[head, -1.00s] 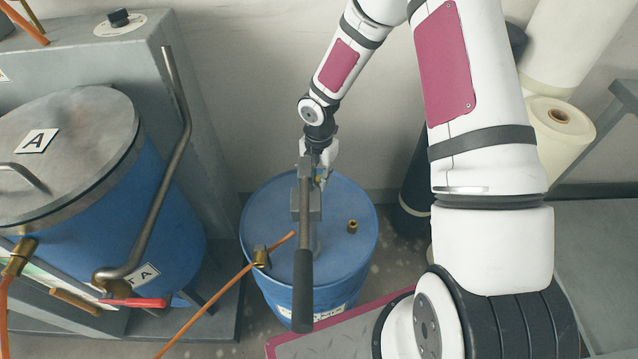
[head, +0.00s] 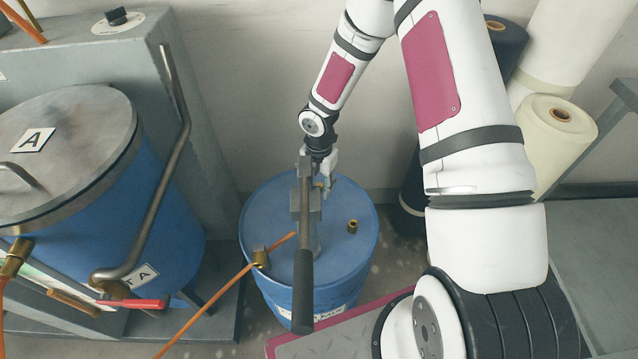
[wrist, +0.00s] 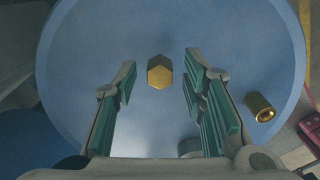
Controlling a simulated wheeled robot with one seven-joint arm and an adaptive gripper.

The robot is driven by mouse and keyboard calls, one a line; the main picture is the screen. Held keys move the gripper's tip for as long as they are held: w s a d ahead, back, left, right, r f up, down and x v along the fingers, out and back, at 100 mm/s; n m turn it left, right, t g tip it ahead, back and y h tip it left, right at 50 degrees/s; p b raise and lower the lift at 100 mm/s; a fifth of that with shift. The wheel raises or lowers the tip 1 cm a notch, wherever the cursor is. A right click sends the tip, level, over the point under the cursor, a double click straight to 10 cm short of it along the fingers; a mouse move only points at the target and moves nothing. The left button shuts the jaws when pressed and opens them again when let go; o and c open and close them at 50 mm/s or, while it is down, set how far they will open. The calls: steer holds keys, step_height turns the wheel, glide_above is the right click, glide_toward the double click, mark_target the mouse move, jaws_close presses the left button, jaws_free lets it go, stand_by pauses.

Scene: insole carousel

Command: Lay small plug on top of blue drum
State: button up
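The blue drum (head: 262,222) stands upright below my arm. Its lid (wrist: 75,70) fills most of the wrist view. A small hexagonal brass piece, seemingly the small plug (wrist: 160,72), shows against the lid between my fingertips, with a gap on both sides. My gripper (wrist: 160,62) is open, its green pads apart. In the head view the gripper (head: 324,184) is low over the far part of the lid, partly hidden by a grey lever tool. Whether the plug touches the lid is hard to tell.
The lever tool (head: 303,290) rises over the drum's middle. A brass sleeve (head: 352,226) stands on the lid's right, also in the wrist view (wrist: 260,107). An orange hose (head: 215,303) with a brass fitting (head: 261,257) crosses the near left rim. A blue tank (head: 150,225) stands left.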

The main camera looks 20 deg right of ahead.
step_height(320, 180, up, 12)
steer(key=p, duration=0.2)
steer(key=shift+r, duration=0.25)
step_height(320, 180, up, 12)
steer(key=m+h, duration=0.2)
steer(key=m, duration=0.4)
glide_above(319, 185)
steer(key=s+d, duration=0.3)
steer(key=s, duration=0.2)
steer(key=s+d+r+m+h, duration=0.1)
steer(key=s+r+m, duration=0.5)
steer(key=r, duration=0.3)
steer(key=s+a+r+m+t+y, duration=0.1)
steer(key=s+a+r+m, duration=0.1)
steer(key=s+m, duration=0.5)
steer(key=s+a+r+m+t+y, duration=0.1)
steer(key=s+r+m, duration=0.4)
steer(key=s, duration=0.9)
steer(key=shift+s+a+r+m+y, duration=0.15)
steer(key=shift+a+r+m+y, duration=0.3)
steer(key=shift+m, duration=0.75)
steer(key=shift+f, duration=0.1)
step_height(319, 185, up, 9)
steer(key=t+p, duration=0.2)
steer(key=p, duration=0.6)
